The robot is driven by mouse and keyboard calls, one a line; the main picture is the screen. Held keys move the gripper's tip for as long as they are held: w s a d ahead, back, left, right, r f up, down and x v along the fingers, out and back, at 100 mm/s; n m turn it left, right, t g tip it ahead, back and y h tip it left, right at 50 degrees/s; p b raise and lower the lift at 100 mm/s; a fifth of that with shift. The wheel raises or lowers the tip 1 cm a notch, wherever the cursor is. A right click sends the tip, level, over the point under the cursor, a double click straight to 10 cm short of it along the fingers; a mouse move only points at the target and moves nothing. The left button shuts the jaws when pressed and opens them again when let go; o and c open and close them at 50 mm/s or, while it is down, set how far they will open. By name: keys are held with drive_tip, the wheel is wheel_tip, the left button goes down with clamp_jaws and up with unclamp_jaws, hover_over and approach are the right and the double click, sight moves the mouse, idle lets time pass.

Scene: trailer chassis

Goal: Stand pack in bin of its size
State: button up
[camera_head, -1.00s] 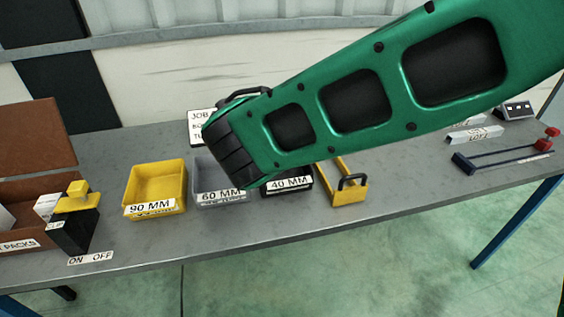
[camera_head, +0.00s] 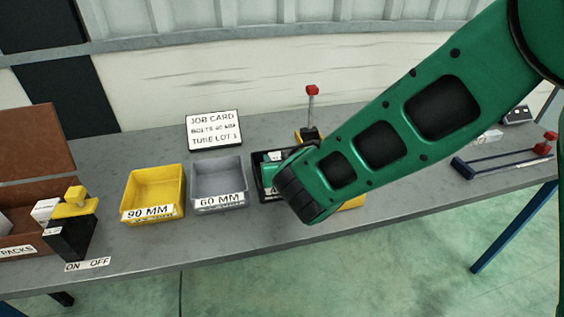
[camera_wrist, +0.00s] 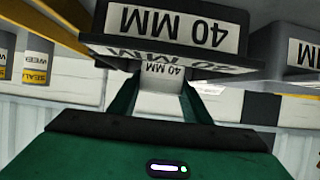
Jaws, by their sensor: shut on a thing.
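My gripper (camera_wrist: 160,108) is shut on a white pack (camera_wrist: 160,101) with a 40 MM label, upside down in the wrist view. In the head view, the gripper's green fingers (camera_head: 272,172) and the white top of the pack (camera_head: 275,156) show at the black 40 MM bin (camera_head: 257,160). My arm hides much of this bin. Its 40 MM label (camera_wrist: 172,27) is large in the wrist view. I cannot tell whether the pack touches the bin floor. The grey 60 MM bin (camera_head: 219,170) and yellow 90 MM bin (camera_head: 153,180) stand to the left, empty.
A job card (camera_head: 214,129) stands behind the bins. A red-topped post (camera_head: 312,92) rises behind the black bin. A yellow item (camera_head: 352,203) is partly hidden beside my arm. A brown packs box (camera_head: 38,133) and a black-and-yellow device (camera_head: 72,230) are at the left.

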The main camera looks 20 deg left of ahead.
drive_tip(key=shift+f, duration=0.45)
drive_tip(key=shift+f, duration=0.15)
drive_tip(key=o, duration=1.3)
drive_tip(key=shift+s+r, duration=0.1)
drive_tip(key=shift+r, duration=0.1)
drive_tip(key=v, duration=1.1)
drive_tip(key=shift+s+d+r, duration=0.1)
drive_tip(key=shift+s+d, duration=0.1)
drive_tip(key=shift+s, duration=0.1)
drive_tip(key=shift+d, duration=0.1)
